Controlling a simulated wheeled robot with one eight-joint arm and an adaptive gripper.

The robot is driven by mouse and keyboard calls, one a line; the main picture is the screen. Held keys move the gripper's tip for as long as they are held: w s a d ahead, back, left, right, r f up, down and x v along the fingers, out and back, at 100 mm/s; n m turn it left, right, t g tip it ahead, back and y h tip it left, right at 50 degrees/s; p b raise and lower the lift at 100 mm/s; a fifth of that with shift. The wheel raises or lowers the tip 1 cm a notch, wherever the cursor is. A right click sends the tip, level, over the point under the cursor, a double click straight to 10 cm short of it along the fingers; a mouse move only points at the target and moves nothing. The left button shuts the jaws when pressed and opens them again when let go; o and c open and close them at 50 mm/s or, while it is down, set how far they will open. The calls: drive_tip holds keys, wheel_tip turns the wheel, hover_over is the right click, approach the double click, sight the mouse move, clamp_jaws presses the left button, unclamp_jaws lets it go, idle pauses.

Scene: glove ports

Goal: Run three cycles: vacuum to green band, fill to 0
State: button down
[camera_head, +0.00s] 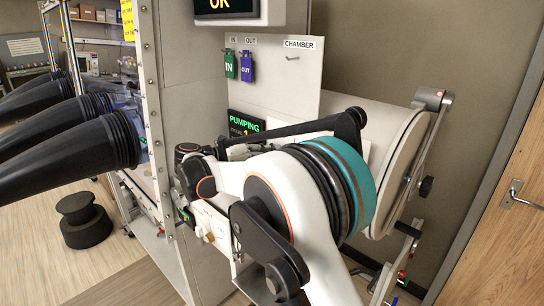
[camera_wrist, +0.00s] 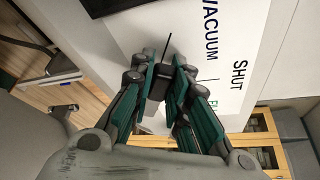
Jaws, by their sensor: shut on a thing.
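In the wrist view my gripper (camera_wrist: 164,76) is closed around a small dark handle (camera_wrist: 158,84) on a white panel (camera_wrist: 265,50). The fingers hide most of the handle. A thin black line runs upward in the picture from the fingertips. The panel reads "VACUUM" (camera_wrist: 209,38), "SHUT" (camera_wrist: 239,75) and a partly cut "FI" in green. I cannot tell which word the handle points at. In the head view a display (camera_head: 246,124) reads "PUMPING" in green with a yellow figure below, partly hidden. The chamber (camera_head: 385,130) is a pale cylinder with its round door closed. My arm hides the gripper there.
A green "IN" tag (camera_head: 229,64) and a blue "OUT" tag (camera_head: 247,66) hang on the panel. Black gloves (camera_head: 75,138) stick out at the left. A black stool (camera_head: 84,220) stands below them. A wooden door (camera_head: 505,215) is at the right.

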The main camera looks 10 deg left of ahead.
drive_tip(key=c, duration=1.5)
unclamp_jaws()
drive_tip(key=shift+a, duration=0.1)
drive_tip(key=v, duration=1.2)
